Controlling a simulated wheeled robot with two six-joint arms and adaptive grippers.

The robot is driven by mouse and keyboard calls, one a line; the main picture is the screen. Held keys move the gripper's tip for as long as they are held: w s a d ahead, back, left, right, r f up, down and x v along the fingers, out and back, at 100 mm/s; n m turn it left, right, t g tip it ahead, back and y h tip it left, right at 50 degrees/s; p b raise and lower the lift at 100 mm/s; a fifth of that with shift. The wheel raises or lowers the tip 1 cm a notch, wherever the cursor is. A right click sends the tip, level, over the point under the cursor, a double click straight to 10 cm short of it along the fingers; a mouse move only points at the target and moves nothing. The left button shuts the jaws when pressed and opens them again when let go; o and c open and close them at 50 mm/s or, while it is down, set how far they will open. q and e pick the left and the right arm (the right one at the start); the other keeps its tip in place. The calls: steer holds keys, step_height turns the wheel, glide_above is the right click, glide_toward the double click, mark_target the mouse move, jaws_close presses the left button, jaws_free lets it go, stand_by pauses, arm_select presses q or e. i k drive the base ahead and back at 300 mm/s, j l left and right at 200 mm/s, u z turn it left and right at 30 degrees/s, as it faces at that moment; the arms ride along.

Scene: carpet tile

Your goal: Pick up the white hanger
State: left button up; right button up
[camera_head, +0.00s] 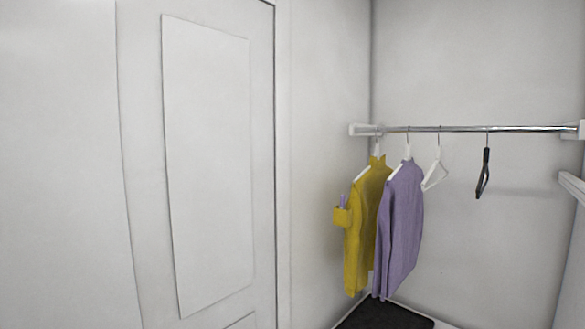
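An empty white hanger (435,176) hangs from the metal rail by its hook, between a purple garment and a black hanger. It is seen nearly edge-on. The purple garment (400,230) hangs on another white hanger just left of it. A yellow garment (366,225) hangs on a white hanger further left. Neither of my grippers shows in the head view.
The metal rail (465,129) runs between white brackets across the corner. The black hanger (483,174) hangs to the right, with free rail beyond it. A white panelled door (209,160) fills the left. A dark surface (385,316) lies below the garments.

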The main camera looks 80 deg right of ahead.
mark_target(438, 148)
steer(key=z, duration=3.55)
steer(key=u, duration=5.75)
steer(key=z, duration=5.55)
